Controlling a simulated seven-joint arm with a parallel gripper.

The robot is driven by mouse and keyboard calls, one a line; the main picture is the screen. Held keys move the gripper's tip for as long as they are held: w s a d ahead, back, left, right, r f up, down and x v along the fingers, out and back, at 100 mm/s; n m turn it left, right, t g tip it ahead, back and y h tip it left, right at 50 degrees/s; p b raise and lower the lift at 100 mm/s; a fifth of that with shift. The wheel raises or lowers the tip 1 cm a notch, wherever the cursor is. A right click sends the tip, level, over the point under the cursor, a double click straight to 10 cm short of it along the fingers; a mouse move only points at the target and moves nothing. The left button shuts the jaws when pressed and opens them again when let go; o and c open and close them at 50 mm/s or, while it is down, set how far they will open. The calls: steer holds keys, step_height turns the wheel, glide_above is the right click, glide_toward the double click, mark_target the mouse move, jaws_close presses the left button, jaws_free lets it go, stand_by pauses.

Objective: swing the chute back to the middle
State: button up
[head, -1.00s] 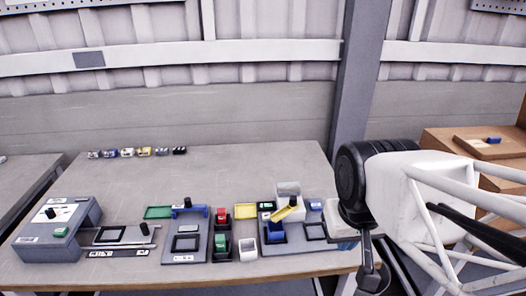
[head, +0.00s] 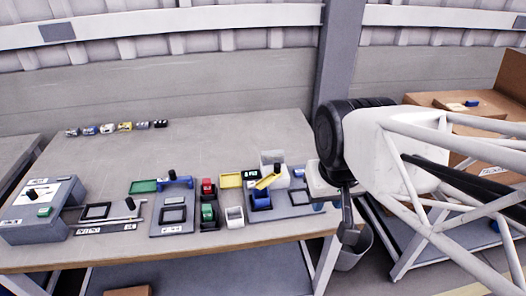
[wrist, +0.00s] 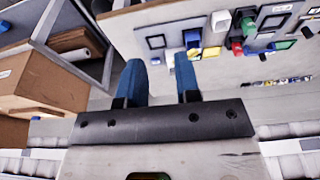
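The yellow chute (head: 267,182) with a black knob sits on a grey station plate at the right part of the bench. It lies slanted above a blue bin (head: 261,202), its lower end toward the left. In the wrist view a small yellow piece that looks like the chute (wrist: 194,52) shows beside the blue bin (wrist: 192,38), beyond my fingers. My gripper (wrist: 160,80) has two blue fingers spread apart with nothing between them. It is well away from the chute. In the head view my arm stands right of the station, and its fingers are not clear.
A pale bin (head: 271,160) stands behind the chute. Left of the station are red and green blocks, a white bin (head: 234,217), a yellow tray (head: 231,180) and a blue bridge (head: 175,183). A grey control box (head: 40,208) is far left.

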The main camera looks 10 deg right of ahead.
steer(key=shift+o, duration=1.1)
steer(key=shift+w, duration=0.35)
steer(key=shift+o, duration=0.6)
steer(key=w+m, duration=0.2)
steer(key=w, duration=0.6)
steer(key=shift+w+f+g, duration=0.2)
steer(key=shift+f+g, duration=0.05)
steer(key=shift+g, duration=0.05)
steer(key=m+g, duration=0.2)
steer(key=m, duration=0.4)
glide_above(277, 165)
steer(key=f, duration=1.4)
steer(key=shift+s, duration=0.25)
steer(key=shift+w+f, duration=0.25)
steer(key=shift+w, duration=0.1)
steer(key=shift+f, duration=0.1)
steer(key=shift+f, duration=3.85)
steer(key=shift+c, duration=0.4)
